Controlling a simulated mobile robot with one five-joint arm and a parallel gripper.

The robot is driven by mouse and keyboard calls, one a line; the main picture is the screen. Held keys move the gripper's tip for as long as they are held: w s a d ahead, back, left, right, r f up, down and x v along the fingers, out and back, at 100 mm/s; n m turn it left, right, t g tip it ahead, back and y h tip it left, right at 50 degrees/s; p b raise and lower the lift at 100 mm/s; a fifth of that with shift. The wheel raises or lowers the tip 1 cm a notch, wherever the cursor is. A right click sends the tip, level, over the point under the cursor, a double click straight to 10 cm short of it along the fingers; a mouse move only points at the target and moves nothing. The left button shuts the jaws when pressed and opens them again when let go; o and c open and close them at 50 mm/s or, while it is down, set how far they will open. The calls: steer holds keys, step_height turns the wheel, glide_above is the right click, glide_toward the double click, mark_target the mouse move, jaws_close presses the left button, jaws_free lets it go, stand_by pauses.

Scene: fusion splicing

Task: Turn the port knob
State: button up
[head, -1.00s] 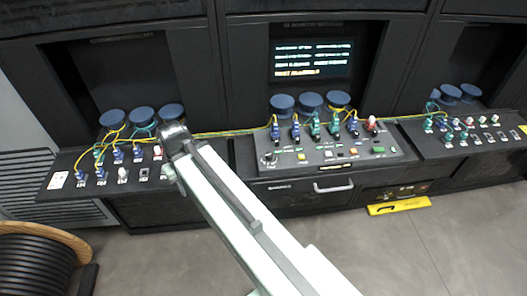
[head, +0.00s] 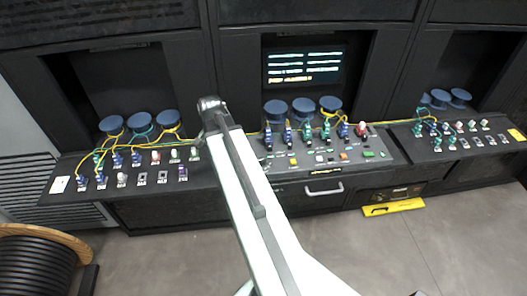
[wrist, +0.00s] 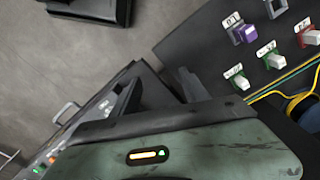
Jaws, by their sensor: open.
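The middle console (head: 330,172) carries several small coloured connectors and buttons. I cannot tell which part is the port knob; a small knob at the console's left end, seen earlier, is now hidden behind my arm. My gripper (wrist: 160,88) is open and empty in the wrist view, its dark fingers pointing over the gap beside a console. In the head view my arm's end covers the gripper, between the left console (head: 125,198) and the middle one. A purple connector (wrist: 245,34) and white-and-green connectors (wrist: 238,80) lie to the gripper's right in the wrist view.
Blue round spools (head: 141,122) stand behind the consoles, with yellow and green fibres running from them. A lit screen (head: 304,66) is above the middle console. A drawer handle (head: 324,189) sticks out below it. A cable reel (head: 38,262) stands at lower left; the grey floor is open.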

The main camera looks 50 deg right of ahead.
mark_target(263, 160)
steer(key=s+d+r+m, duration=0.1)
steer(key=s+d+m, duration=0.1)
steer(key=d, duration=0.3)
steer(key=s+d+m+p, duration=0.1)
steer(key=s+d+m, duration=0.2)
steer(key=d, duration=0.2)
steer(key=s+d+r+m, duration=0.1)
steer(key=s+d+m, duration=0.2)
steer(key=d, duration=0.1)
steer(key=shift+d+r+p, duration=0.3)
steer(key=shift+d+r, duration=0.05)
steer(key=shift+d, duration=0.05)
step_height(263, 160, down, 8)
steer(key=b, duration=0.8)
steer(key=shift+w, duration=0.1)
jaws_close()
